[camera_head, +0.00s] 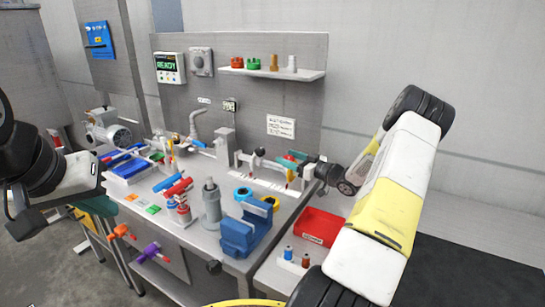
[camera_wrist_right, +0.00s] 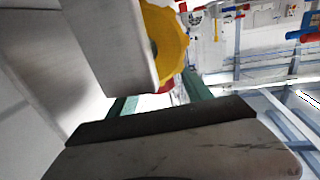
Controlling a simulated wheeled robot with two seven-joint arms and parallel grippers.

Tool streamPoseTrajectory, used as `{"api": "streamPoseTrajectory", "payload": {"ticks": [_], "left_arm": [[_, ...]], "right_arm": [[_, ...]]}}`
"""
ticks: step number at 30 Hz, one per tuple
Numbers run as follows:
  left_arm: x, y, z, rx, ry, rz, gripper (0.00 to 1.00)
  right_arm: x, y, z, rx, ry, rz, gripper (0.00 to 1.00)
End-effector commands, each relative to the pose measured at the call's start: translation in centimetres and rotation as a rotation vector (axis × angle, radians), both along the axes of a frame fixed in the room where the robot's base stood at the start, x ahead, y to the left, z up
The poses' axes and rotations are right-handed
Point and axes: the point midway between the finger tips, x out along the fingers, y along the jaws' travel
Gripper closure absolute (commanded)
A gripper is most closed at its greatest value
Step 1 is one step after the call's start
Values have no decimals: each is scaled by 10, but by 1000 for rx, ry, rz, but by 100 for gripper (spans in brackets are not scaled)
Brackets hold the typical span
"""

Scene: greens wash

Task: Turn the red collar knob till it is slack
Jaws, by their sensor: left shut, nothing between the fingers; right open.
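My right gripper (camera_head: 294,160) is open, with its teal fingers over the back right of the bench beside a small upright fitting with a red part (camera_head: 290,175). In the right wrist view my right gripper (camera_wrist_right: 160,95) has its fingers apart. A small red piece (camera_wrist_right: 167,87) shows between them, partly hidden behind a yellow scalloped knob (camera_wrist_right: 166,38) and a grey block; I cannot tell whether this red piece is the collar knob. No contact with the fingers is clear. My left gripper (camera_head: 97,206) is shut and empty at the bench's left front, away from these fittings.
Red-handled fittings (camera_head: 178,188), a grey cylinder (camera_head: 211,205) and a blue vise-like block (camera_head: 240,232) stand on the front bench. A red bin (camera_head: 320,227) lies at right. A shelf (camera_head: 275,72) holds colored knobs. A panel (camera_head: 168,67) reads READY.

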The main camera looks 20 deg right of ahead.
Motion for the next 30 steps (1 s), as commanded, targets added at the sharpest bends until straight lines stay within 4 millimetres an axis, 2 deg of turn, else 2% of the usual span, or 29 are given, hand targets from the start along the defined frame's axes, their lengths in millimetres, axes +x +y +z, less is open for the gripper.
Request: {"api": "streamPoseTrajectory", "payload": {"ticks": [8,11,17,18,30], "left_arm": [[0,0,0,0,0,0,100],[0,0,0,0,0,0,100],[0,0,0,0,0,0,100],[0,0,0,0,0,0,100],[0,0,0,0,0,0,100]], "right_arm": [[3,1,0,0,0,-1,42],[2,1,0,0,0,-1,58],[2,1,0,-1,-1,-1,97],[2,1,0,-1,-1,-1,100],[2,2,0,0,-1,-124,100]]}}
